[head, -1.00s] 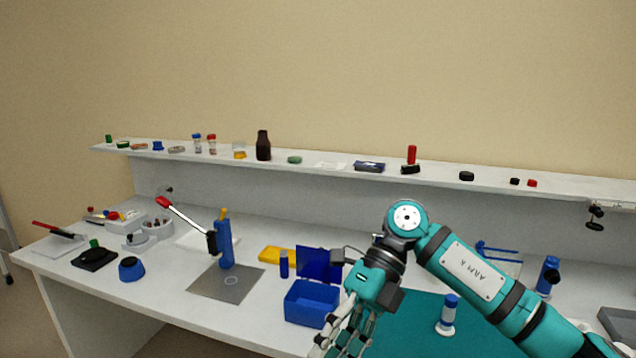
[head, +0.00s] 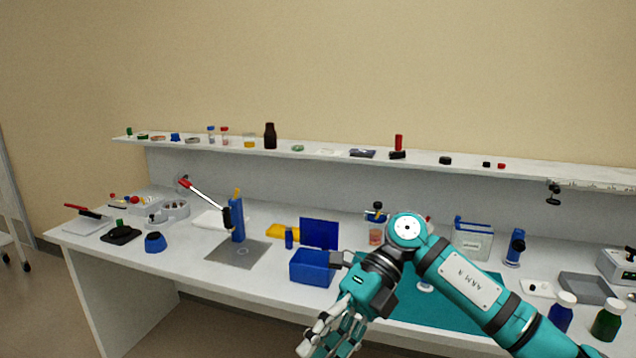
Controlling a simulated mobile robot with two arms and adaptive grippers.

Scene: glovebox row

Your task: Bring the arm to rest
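My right arm comes in from the lower right in teal and black. Its gripper (head: 328,340) hangs at the bottom middle of the head view, in front of the bench's front edge and below the blue box. Its pale fingers are spread apart, and no object shows between them. The arm hides part of the teal mat (head: 420,308) and some items behind it. My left gripper is not in the head view.
A shelf (head: 325,148) with small items runs behind. Floor space lies in front at left.

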